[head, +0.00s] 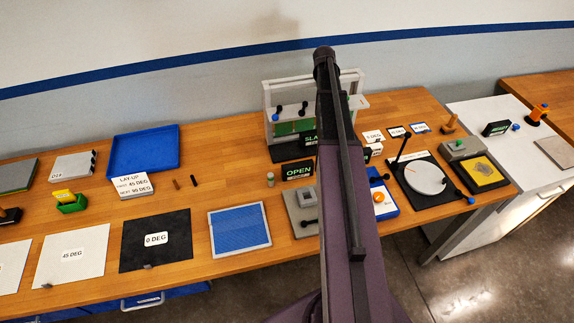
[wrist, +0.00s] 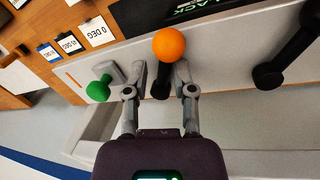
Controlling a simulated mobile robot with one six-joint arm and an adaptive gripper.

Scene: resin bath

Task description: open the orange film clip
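In the wrist view an orange ball knob (wrist: 169,44) stands out from a pale panel, with a black stem (wrist: 161,82) below it. I take it to be the orange film clip's handle. My gripper (wrist: 160,72) is open, with one finger on each side of the stem. The ball lies just beyond the fingertips, and gaps show between the fingers and the stem. In the head view my arm hides the gripper and this knob. The pale frame (head: 350,78) at the back of the bench shows partly behind my arm.
In the wrist view a green knob (wrist: 98,91) is left of the fingers and a black lever (wrist: 268,75) is right. A SLACK sign (wrist: 235,8) lies beyond. An OPEN sign (head: 298,171) and a turntable (head: 425,178) stand on the bench.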

